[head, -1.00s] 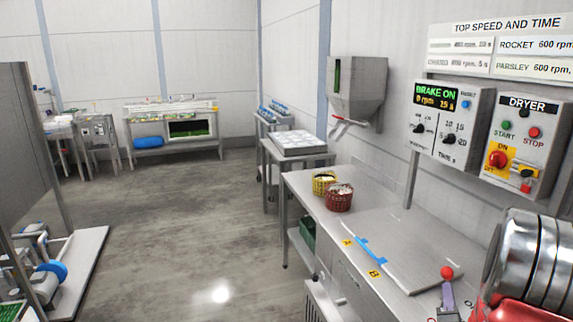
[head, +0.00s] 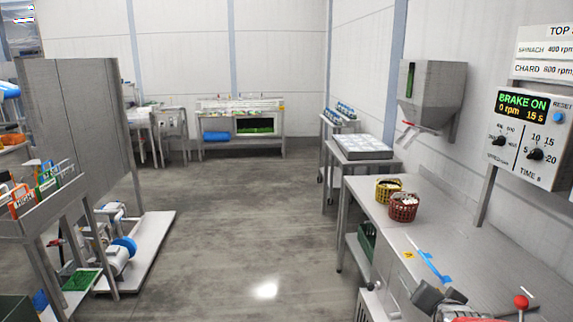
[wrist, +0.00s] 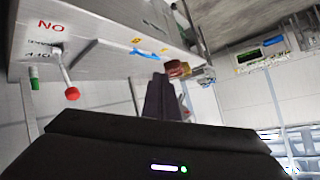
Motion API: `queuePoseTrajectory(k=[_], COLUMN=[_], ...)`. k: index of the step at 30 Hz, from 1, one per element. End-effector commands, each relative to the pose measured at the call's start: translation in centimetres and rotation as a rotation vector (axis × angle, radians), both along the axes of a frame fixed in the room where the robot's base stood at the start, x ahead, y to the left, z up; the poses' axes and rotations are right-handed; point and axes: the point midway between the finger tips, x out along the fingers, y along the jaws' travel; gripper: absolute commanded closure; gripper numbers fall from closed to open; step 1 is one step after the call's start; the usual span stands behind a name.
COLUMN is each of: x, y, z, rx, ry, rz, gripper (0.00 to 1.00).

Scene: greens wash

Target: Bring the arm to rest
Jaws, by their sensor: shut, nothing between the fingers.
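My gripper (wrist: 160,98) shows dark in the wrist view, its fingers together with nothing between them. That view is upside down and looks along the steel bench. In the head view a dark grey part at the bottom right seems to be the end of my arm, low over the bench (head: 408,232). It is partly cut off by the frame. A lever with a red knob (head: 521,302) stands to its right, and the knob also shows in the wrist view (wrist: 72,93). My gripper is apart from the lever.
A yellow basket (head: 388,190) and a red basket (head: 403,207) stand on the bench. A blue strip (head: 432,267) lies nearer. The control box (head: 531,137) reads BRAKE ON, 0 rpm. A hopper (head: 432,92) hangs on the wall. The floor (head: 240,230) is open; a rack stands left.

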Motion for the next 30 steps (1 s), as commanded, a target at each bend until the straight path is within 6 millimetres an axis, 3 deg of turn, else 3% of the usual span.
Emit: queuePoseTrajectory(k=[11,21,27,30], x=[-4.7,-12.4,-17.0,-18.1], y=[9.9,17.6,20.5,21.1], z=[2.3,3.6,4.0,4.0], rx=[-0.087,-0.162,-0.197,-0.203], ry=[0.259,0.476,0.572,0.595], rz=[0.255,0.539,0.687,0.720], gripper=[1.00,1.00,1.00,1.00])
